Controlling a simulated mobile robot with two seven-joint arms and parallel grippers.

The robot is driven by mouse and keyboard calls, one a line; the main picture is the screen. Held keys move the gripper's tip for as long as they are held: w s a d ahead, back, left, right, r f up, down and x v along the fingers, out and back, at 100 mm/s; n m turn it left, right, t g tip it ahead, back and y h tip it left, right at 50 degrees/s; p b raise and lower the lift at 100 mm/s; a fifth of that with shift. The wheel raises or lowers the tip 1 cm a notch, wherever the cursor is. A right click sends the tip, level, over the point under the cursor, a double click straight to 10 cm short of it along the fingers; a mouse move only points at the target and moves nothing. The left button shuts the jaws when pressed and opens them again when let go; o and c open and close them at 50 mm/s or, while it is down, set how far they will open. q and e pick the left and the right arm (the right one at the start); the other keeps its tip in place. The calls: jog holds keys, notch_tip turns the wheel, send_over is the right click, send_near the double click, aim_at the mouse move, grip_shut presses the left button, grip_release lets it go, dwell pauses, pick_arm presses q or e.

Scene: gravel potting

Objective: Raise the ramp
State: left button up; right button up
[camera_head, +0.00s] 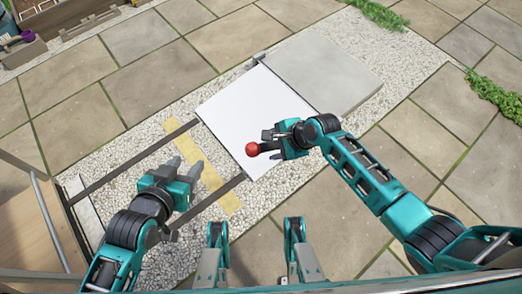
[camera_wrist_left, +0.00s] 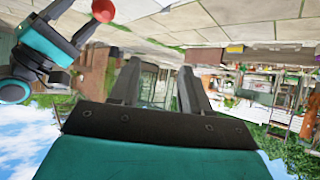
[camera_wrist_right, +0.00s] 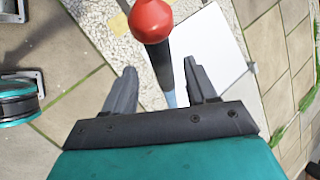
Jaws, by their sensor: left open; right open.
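A flat white panel (camera_head: 255,105), which looks like the ramp, lies between two dark rails and a grey slab; it also shows in the right wrist view (camera_wrist_right: 212,50). A red ball knob (camera_head: 252,149) sits atop a dark lever, clearer in the right wrist view (camera_wrist_right: 152,20). My right gripper (camera_head: 268,141) is open by the knob; in its wrist view the lever shaft (camera_wrist_right: 163,65) appears between the spread fingers, not gripped. My left gripper (camera_head: 184,163) is open and empty above the gravel, left of the panel. The lever's base is not clear.
Dark rails (camera_head: 140,155) run from the panel toward the lower left, with a yellow strip (camera_head: 205,180) across the gravel. A grey slab (camera_head: 325,68) adjoins the panel's upper right. Paving surrounds the gravel. A wooden structure (camera_head: 30,235) stands at lower left.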

aim_at(268, 147)
jog(key=b+x, duration=0.3)
jog(key=x, duration=0.3)
jog(key=shift+f, duration=0.3)
pick_arm(q)
jog(key=shift+w+d+f+b, duration=0.2)
jog(key=shift+d+f, duration=0.25)
jog(key=shift+f, duration=0.1)
jog(key=shift+w+d+f+b, duration=0.2)
jog(key=shift+d+f, duration=0.2)
jog(key=shift+f, duration=0.15)
pick_arm(e)
jog(key=shift+w+a+f, duration=0.25)
jog(key=shift+a+f, duration=0.05)
jog(key=shift+f, duration=0.1)
pick_arm(q)
jog(key=shift+h, duration=0.3)
jog(key=shift+a+f, duration=0.1)
jog(key=shift+a, duration=0.15)
pick_arm(e)
grip_shut()
